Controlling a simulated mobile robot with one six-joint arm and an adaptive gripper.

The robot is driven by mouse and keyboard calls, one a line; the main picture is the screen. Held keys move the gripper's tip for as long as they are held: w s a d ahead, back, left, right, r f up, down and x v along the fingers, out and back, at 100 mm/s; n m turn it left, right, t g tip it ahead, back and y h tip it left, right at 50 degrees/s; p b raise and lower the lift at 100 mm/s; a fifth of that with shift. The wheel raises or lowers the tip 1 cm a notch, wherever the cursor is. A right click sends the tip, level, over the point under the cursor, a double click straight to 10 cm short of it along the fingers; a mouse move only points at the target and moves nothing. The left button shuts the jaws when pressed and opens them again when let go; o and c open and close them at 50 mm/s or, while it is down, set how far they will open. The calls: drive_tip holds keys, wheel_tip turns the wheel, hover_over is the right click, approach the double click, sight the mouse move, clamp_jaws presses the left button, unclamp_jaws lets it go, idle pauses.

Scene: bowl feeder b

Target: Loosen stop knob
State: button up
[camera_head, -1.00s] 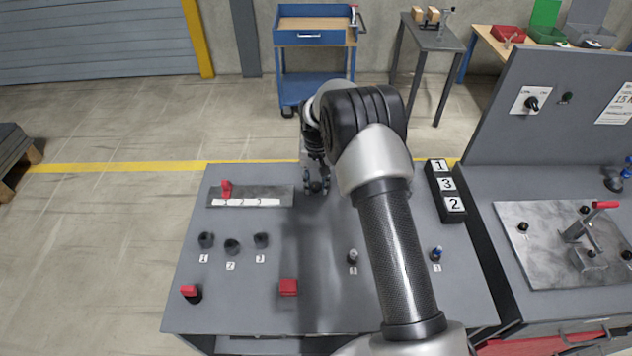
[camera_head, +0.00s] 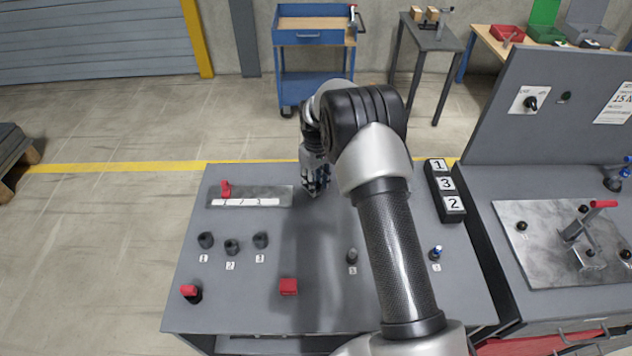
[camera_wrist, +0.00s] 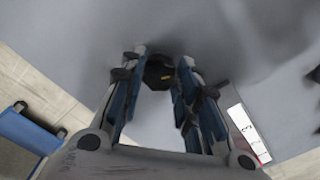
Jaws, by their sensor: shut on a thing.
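The stop knob (camera_wrist: 158,72) is a dark round knob with a small yellow mark. In the wrist view it sits between the tips of my gripper (camera_wrist: 156,78). In the head view my gripper (camera_head: 315,186) points down at the back middle of the grey table, right of the metal strip with the red slider. Its fingers have blue pads and are shut on the knob. The fingers hide most of the knob in the head view, so I cannot tell how far it is turned.
A metal strip with a red slider (camera_head: 226,189) lies left of my gripper. Dark knobs (camera_head: 232,246), red parts (camera_head: 288,287) and small posts (camera_head: 352,256) stand nearer the front. An upright panel (camera_head: 560,130) rises further right.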

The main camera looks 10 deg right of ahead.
drive_tip(key=shift+f, duration=0.1)
idle(0.3)
drive_tip(key=o, duration=1.1)
drive_tip(key=shift+c, duration=0.2)
wheel_tip(320, 180, up, 12)
